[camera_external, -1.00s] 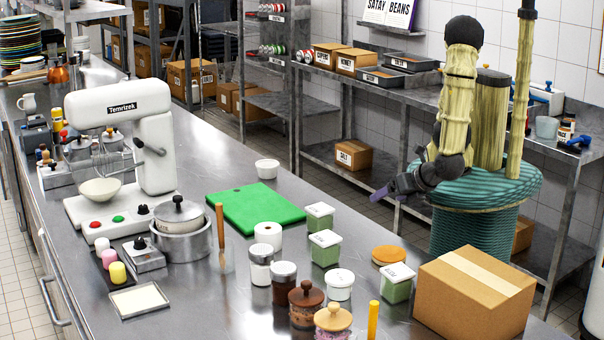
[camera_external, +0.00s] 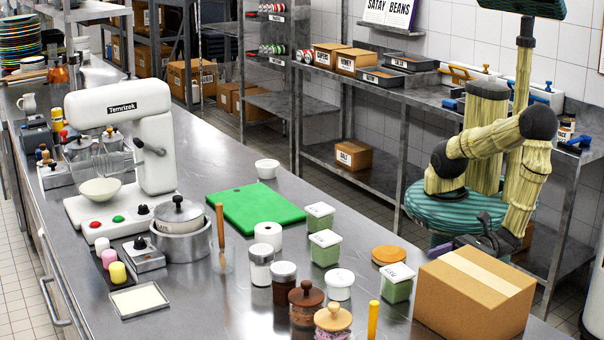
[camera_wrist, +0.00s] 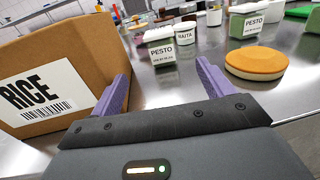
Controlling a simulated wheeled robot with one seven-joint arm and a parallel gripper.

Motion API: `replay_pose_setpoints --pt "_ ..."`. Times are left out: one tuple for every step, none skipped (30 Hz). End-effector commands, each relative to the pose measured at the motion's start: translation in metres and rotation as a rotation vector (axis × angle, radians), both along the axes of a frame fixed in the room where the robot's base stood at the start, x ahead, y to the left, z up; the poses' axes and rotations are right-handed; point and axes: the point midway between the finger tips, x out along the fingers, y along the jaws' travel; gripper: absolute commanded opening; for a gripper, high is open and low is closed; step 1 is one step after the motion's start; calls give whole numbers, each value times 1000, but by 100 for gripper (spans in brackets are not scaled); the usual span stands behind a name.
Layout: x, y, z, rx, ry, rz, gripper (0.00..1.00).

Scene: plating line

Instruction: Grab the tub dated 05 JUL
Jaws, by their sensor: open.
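Three clear tubs with green contents and white lids stand on the steel counter: a near tub (camera_external: 397,287) beside the cardboard box, a middle tub (camera_external: 324,251) and a far tub (camera_external: 319,219). In the wrist view, the nearest tub (camera_wrist: 160,50) reads PESTO and stands ahead between my fingers. Another PESTO tub (camera_wrist: 246,22) is farther right. The small date print is too fine for me to read surely. My gripper (camera_wrist: 163,78) is open with nothing between its purple fingers. In the external view, my gripper (camera_external: 470,243) is at the counter's right edge, behind the box.
The cardboard box (camera_external: 474,293), labelled RICE in the wrist view (camera_wrist: 40,80), is close on the left of my fingers there. An orange-topped round item (camera_wrist: 258,62) lies to the right. A RAITA tub (camera_wrist: 184,33) and several jars stand behind the nearest tub.

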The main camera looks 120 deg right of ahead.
Motion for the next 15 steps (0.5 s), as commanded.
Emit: replay_pose_setpoints --pt "0 0 0 0 1 -1 80" --pt "1 -1 0 0 1 -2 80" --pt "3 -1 0 0 1 -3 80" --pt "5 -1 1 0 1 -4 80" --pt "8 -2 1 1 1 -6 80" --pt "13 -3 1 0 1 -6 80" --pt "17 -3 1 0 2 -6 80" --pt "22 -4 1 0 1 -7 80" --pt "29 -5 1 0 1 -8 80" --pt "34 -6 2 0 0 -8 80" --pt "39 -6 2 1 0 -7 80" --pt "47 -7 2 1 1 -8 80" --pt "52 -8 2 0 1 -7 80" --pt "57 -9 2 1 1 -8 80" --pt "64 -9 2 1 1 -7 80"
